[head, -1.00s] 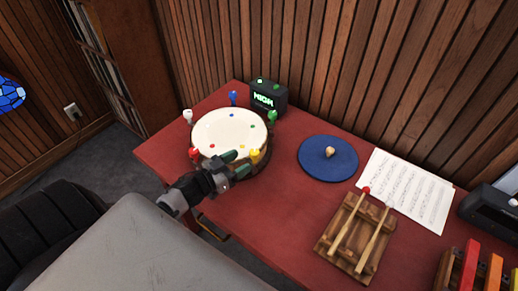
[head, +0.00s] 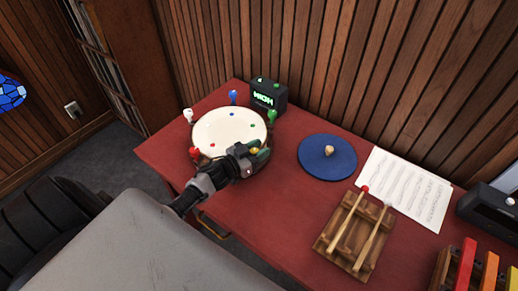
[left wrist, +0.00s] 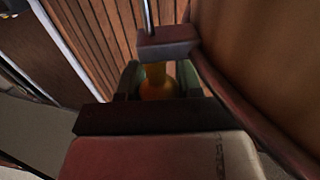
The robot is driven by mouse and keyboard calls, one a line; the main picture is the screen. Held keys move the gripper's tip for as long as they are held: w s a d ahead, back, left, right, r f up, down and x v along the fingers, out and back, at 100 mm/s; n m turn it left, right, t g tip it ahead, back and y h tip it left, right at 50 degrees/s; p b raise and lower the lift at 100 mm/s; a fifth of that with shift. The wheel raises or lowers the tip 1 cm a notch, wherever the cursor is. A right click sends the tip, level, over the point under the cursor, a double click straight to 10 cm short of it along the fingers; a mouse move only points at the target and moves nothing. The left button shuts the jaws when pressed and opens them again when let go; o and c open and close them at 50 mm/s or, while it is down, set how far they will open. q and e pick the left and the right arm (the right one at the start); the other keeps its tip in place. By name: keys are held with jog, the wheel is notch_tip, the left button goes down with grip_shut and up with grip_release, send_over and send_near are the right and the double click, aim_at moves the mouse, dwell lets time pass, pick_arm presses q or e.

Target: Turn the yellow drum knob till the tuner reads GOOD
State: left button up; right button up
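The yellow drum knob (head: 254,150) is on the near right rim of the cream-topped drum (head: 225,128). In the left wrist view the knob (left wrist: 158,88) sits between my green fingertips. My left gripper (head: 253,154) is around the knob from the near side, with its fingers apart on either side of it. I cannot make out firm contact. The tuner (head: 265,95) is a dark box behind the drum, and its lit green display reads HIGH. My right gripper is not in view.
Other knobs ring the drum: red (head: 195,153), white (head: 188,115), blue (head: 233,97) and green (head: 272,116). A blue round pad (head: 318,168), a wooden mallet rack (head: 335,250) and sheet music (head: 420,200) lie to the right on the red table (head: 275,210).

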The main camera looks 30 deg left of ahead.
pick_arm(q)
jog(key=c, duration=0.4)
jog(key=shift+y, duration=0.3)
jog(key=shift+a+f+n+t+y+b, duration=0.1)
jog(key=shift+a+n+t+y+b, duration=0.05)
jog(key=shift+n+y, duration=1)
jog(key=shift+a+r+n+t+y+b, duration=0.15)
jog(key=shift+n+y, duration=0.55)
jog(key=shift+y, duration=0.8)
jog(key=shift+a+f+n+t+y+b, duration=0.1)
jog(key=shift+f+n+y+b, duration=0.1)
jog(key=shift+n+y, duration=0.95)
jog(key=shift+y, duration=0.5)
jog(key=o, duration=0.9)
